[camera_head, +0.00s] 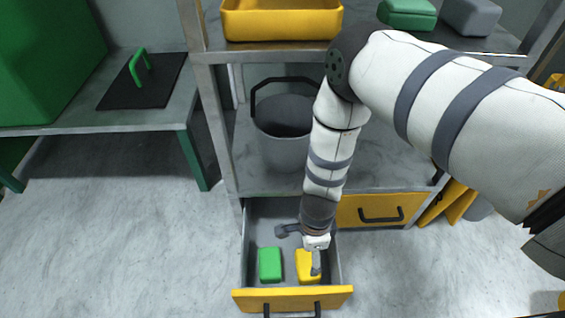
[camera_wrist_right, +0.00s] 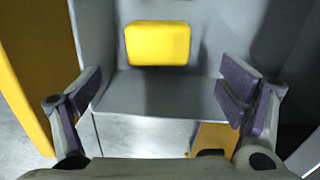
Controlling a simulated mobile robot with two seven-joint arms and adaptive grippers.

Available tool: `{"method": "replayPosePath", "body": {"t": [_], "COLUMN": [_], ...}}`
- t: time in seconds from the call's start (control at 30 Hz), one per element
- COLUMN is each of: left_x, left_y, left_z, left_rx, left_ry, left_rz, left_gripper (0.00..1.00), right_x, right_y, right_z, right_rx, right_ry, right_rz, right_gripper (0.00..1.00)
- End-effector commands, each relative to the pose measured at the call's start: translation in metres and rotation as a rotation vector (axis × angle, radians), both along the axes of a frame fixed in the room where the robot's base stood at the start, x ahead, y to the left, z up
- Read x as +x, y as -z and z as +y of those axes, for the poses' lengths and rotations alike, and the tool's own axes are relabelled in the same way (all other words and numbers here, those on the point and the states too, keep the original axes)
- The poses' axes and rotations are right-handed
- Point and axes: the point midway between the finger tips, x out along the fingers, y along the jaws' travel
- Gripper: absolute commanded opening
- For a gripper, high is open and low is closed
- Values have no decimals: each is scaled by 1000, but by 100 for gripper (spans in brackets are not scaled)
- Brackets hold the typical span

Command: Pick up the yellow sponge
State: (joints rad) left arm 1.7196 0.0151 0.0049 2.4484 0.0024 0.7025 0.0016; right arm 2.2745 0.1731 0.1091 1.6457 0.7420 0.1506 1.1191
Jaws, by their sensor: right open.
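The yellow sponge (camera_head: 303,265) lies in the open drawer, on the right side of its floor. In the right wrist view the yellow sponge (camera_wrist_right: 157,43) shows whole, above the gap between my fingers. My right gripper (camera_head: 300,250) is down at the drawer, and one finger hides part of the sponge in the head view. In the right wrist view my right gripper (camera_wrist_right: 162,88) is open, with its fingers wide apart and nothing between them. My left gripper is not in view.
A green sponge (camera_head: 270,265) lies left of the yellow one in the drawer (camera_head: 293,298), which has a yellow front. Above are a shelf with a grey bucket (camera_head: 284,145) and a worktop with a yellow tray (camera_head: 282,20). A bench (camera_head: 60,115) stands at left.

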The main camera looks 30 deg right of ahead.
Motion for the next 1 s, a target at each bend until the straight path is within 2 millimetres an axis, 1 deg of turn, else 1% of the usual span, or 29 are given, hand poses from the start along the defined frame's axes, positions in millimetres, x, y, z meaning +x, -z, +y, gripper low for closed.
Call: {"method": "replayPosePath", "body": {"t": [0.03, 0.2, 0.3, 0.47, 0.63, 0.7, 0.87, 0.9, 0.93, 0.97, 1.0], "left_x": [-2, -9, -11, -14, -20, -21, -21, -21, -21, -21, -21], "left_y": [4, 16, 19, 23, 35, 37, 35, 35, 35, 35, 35], "left_z": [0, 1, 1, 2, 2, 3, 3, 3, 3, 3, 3], "left_rx": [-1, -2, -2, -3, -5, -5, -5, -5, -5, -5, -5], "left_ry": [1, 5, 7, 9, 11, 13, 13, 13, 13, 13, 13], "left_rz": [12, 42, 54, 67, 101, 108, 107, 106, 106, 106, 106], "left_gripper": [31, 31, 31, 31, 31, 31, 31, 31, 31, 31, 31], "right_x": [0, -1, 0, 0, -1, 0, 0, 0, 0, 0, 0], "right_y": [12, 49, 62, 76, 111, 118, 115, 115, 115, 115, 115], "right_z": [0, 0, 0, 1, 2, 2, 2, 2, 2, 2, 2], "right_rx": [1, 0, 0, -1, -1, -1, 0, 0, 0, 0, 0], "right_ry": [3, 1, -2, -2, -3, -3, -3, -3, -4, -4, -4], "right_rz": [2, 2, -1, 0, 3, 0, -3, -3, -3, -3, -3], "right_gripper": [89, 89, 89, 89, 89, 89, 89, 85, 78, 71, 62]}}
